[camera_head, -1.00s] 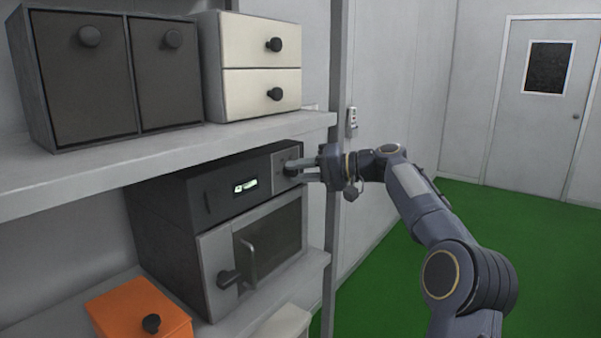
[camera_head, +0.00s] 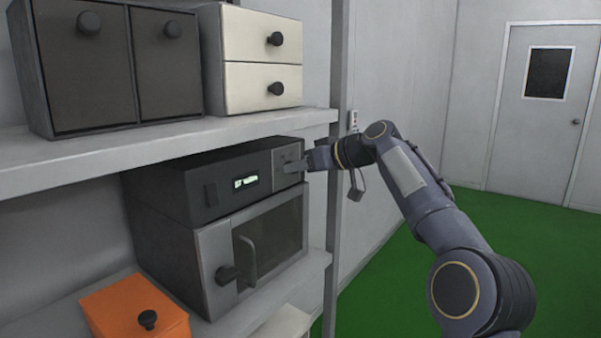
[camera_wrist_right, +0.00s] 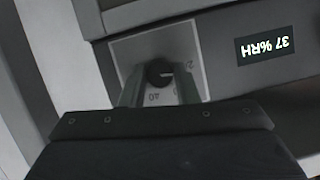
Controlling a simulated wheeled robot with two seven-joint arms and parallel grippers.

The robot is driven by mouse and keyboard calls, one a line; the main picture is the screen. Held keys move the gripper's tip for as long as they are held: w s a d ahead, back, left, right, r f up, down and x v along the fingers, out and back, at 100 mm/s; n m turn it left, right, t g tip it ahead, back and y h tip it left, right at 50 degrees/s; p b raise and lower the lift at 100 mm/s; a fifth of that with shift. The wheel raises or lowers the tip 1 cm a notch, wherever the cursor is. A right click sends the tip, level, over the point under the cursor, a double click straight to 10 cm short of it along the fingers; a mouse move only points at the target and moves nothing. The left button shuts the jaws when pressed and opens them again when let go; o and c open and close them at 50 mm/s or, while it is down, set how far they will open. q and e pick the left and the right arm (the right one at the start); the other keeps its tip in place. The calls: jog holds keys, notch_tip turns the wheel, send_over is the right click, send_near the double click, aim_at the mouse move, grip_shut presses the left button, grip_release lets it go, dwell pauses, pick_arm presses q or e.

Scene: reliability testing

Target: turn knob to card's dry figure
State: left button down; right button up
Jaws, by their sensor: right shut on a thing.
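The dark knob (camera_wrist_right: 158,72) sits on a light grey dial plate (camera_wrist_right: 180,40) in the right wrist view. Printed figures around it are partly covered; one looks like 40, upside down. My right gripper (camera_head: 296,165) is shut on the knob, one finger on each side, at the control unit's right front. It also shows in the right wrist view (camera_wrist_right: 159,88). The lit display (camera_wrist_right: 265,46) reads 37 %RH, upside down there; it is small in the head view (camera_head: 246,182). I cannot make out a card with a dry figure. My left gripper is out of view.
The dark control unit (camera_head: 215,200) rests on a cabinet with a handled, windowed door (camera_head: 300,215). A shelf (camera_head: 150,155) with drawer boxes is close above. An orange box (camera_head: 125,305) stands lower left. A small device (camera_head: 353,120) hangs on the wall behind my arm.

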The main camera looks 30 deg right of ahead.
jog(key=shift+a+f+n+h+b, duration=0.15)
jog(key=shift+n+h+b, duration=0.3)
jog(key=shift+n, duration=0.25)
jog(key=o, duration=1)
jog(key=shift+c, duration=0.2)
jog(key=v, duration=0.8)
